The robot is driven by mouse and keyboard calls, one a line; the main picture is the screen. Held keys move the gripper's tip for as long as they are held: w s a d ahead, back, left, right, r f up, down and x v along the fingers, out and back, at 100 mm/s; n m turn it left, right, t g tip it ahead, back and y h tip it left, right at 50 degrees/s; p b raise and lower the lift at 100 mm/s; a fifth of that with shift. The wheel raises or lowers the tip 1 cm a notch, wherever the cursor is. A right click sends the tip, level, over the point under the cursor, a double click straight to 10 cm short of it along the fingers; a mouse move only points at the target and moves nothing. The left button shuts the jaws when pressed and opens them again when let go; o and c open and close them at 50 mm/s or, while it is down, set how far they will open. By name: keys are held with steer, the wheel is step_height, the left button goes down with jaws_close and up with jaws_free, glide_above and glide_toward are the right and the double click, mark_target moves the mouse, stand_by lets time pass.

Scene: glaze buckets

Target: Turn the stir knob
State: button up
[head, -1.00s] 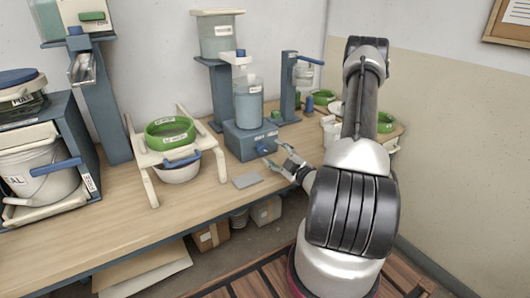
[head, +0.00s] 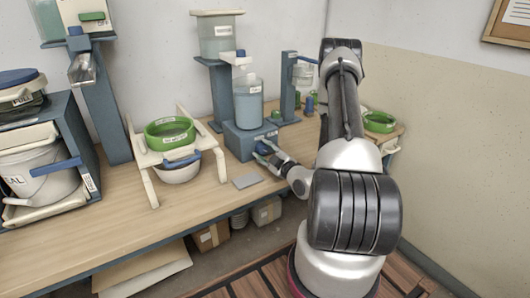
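The stir machine (head: 240,142) is a blue-grey box on the bench with a clear vessel of blue liquid (head: 248,105) on top. Its stir knob (head: 263,147) is a small dark blue knob on the front face, partly covered by my gripper. My gripper (head: 263,154) has its green-tipped fingers at the front of the box, around or right beside the knob. The fingers look apart, one on each side of the knob. I cannot tell whether they touch it.
A grey plate (head: 247,181) lies on the bench in front of the machine. A white stand with a green sieve (head: 169,132) and a bowl is to the left. A blue post (head: 288,85) stands behind. A green ring (head: 379,122) is at the right end.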

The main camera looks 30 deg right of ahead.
steer(key=c, duration=0.5)
steer(key=shift+n, duration=0.3)
steer(key=n, duration=0.6)
steer(key=shift+r, duration=0.1)
steer(key=n, duration=1.2)
steer(key=shift+a+r+h, duration=0.1)
steer(key=shift+h, duration=0.2)
steer(key=n, duration=0.6)
steer(key=shift+a, duration=0.1)
steer(key=shift+n+h, duration=0.3)
